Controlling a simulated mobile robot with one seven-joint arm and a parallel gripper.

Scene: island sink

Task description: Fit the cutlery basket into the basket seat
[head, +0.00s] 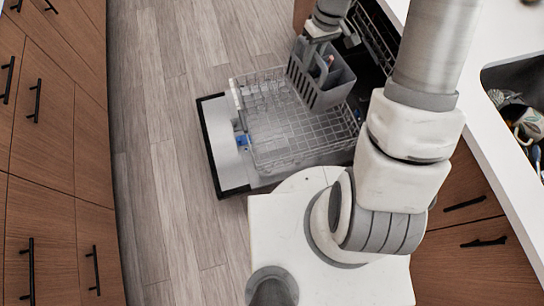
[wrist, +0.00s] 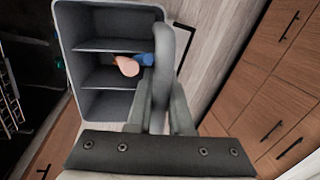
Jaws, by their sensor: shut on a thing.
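The grey cutlery basket (head: 318,92) has slotted sides and hangs or stands at the back right part of the wire dishwasher rack (head: 275,160). I cannot tell whether it touches the rack. My gripper (head: 319,37) is above it, shut on its handle. In the wrist view the basket (wrist: 108,104) shows open compartments, with a blue item (wrist: 146,59) and a pinkish round end (wrist: 127,66) inside. The handle (wrist: 163,45) runs between the fingers of my gripper (wrist: 160,98). I cannot pick out the basket seat; the basket hides part of the rack.
The open dishwasher door (head: 228,160) lies under the rack, with a small blue part (head: 243,140). The white counter (head: 490,140) and a sink with dishes (head: 518,118) are at the right. Wooden drawers (head: 45,130) line the left. The floor (head: 165,130) between is clear.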

